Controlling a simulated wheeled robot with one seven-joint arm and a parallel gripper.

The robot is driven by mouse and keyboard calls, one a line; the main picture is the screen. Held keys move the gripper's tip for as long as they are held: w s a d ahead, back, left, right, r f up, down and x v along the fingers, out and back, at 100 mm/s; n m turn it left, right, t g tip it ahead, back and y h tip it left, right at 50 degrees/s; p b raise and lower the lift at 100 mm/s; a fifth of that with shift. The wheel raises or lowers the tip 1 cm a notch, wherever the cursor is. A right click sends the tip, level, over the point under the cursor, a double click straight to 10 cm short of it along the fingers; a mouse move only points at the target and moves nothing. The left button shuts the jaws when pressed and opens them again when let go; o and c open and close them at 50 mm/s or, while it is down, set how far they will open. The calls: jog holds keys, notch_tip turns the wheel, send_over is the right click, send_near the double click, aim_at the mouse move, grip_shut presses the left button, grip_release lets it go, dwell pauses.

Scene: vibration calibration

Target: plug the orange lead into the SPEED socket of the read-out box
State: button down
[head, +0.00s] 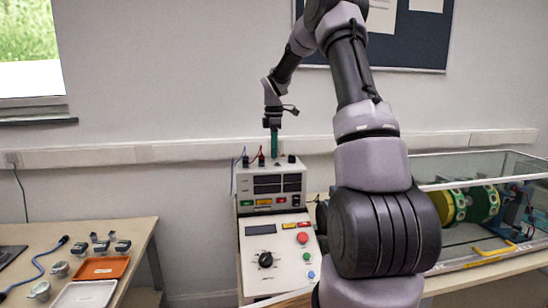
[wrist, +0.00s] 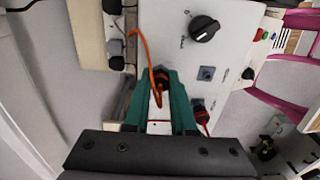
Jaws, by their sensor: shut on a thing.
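The read-out box (head: 270,205) stands on the bench in the head view, with dark displays on its front. My gripper (head: 274,150) points down just above its top. In the wrist view, my gripper (wrist: 160,100) has teal fingers closed on the plug of the orange lead (wrist: 146,45). The plug's dark end is at the white top panel (wrist: 165,20), by a socket partly hidden by the fingers. I cannot tell whether it is in the socket. Another square socket (wrist: 206,73) is bare, and one (wrist: 197,104) has a red lead in it. No SPEED label is readable.
A black knob (wrist: 204,29) stands up from the panel close to the fingers. The control unit (head: 285,262) with a red button stands in front of the box. A glass-walled rig (head: 470,215) is at right. A side table (head: 130,232) with trays is at left.

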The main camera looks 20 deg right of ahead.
jog(key=shift+r, duration=0.15)
jog(key=shift+r, duration=1.6)
jog(key=shift+s, duration=0.1)
jog(key=r, duration=0.1)
send_over(277, 166)
jog(key=shift+w+d+r, duration=0.2)
jog(key=shift+w, duration=0.1)
jog(key=shift+f, duration=1.7)
jog(key=shift+s+f, duration=0.1)
jog(key=shift+f, duration=0.9)
dwell(0.9)
